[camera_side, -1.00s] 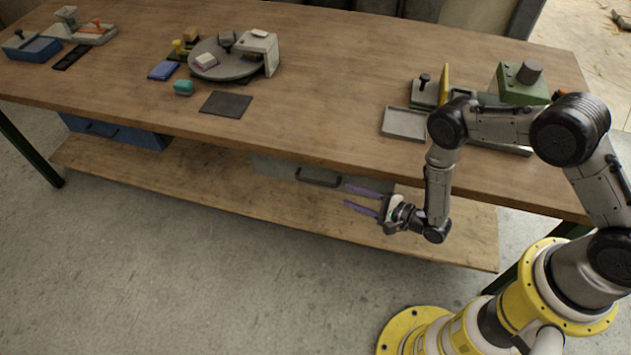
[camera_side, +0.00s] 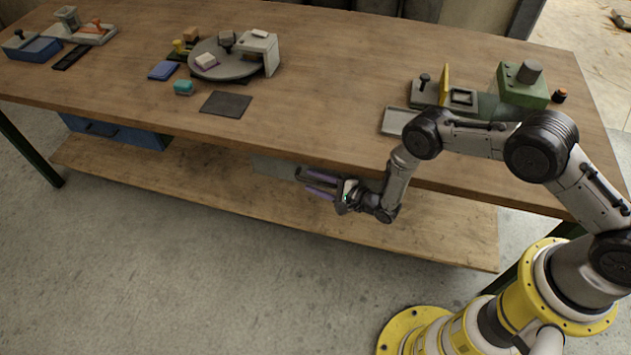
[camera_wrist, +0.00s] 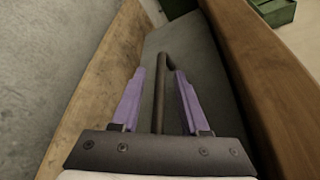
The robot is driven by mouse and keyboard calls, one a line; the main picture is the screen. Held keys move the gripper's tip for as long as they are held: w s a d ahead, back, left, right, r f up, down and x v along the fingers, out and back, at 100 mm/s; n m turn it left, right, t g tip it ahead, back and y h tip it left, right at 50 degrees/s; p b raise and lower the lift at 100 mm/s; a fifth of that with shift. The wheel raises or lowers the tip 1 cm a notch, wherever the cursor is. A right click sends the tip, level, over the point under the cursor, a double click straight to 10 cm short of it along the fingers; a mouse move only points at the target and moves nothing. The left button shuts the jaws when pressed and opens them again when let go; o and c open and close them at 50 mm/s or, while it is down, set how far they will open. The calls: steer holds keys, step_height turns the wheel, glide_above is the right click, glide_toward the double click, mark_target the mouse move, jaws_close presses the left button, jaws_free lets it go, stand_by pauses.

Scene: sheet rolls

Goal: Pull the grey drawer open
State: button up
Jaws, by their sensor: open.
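The grey drawer (camera_side: 272,166) sits under the front edge of the table, flush as far as I can see, partly hidden by my gripper in the side view. Its grey front (camera_wrist: 197,47) also fills the middle of the wrist view. The dark bar handle (camera_wrist: 159,95) runs between my two purple fingers in the wrist view. My gripper (camera_side: 307,184) is open at the drawer front, with one finger on each side of the handle. In the wrist view the fingertips (camera_wrist: 158,70) stand apart from the bar, with gaps visible on both sides.
The wooden tabletop edge (camera_side: 440,179) overhangs just above my gripper. A lower wooden shelf (camera_side: 200,180) runs below. A blue drawer (camera_side: 115,132) hangs at the left. Several fixtures, such as the round grey turntable (camera_side: 225,70), stand on the table. The floor in front is clear.

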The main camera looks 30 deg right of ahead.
jaws_close()
stand_by(1.4)
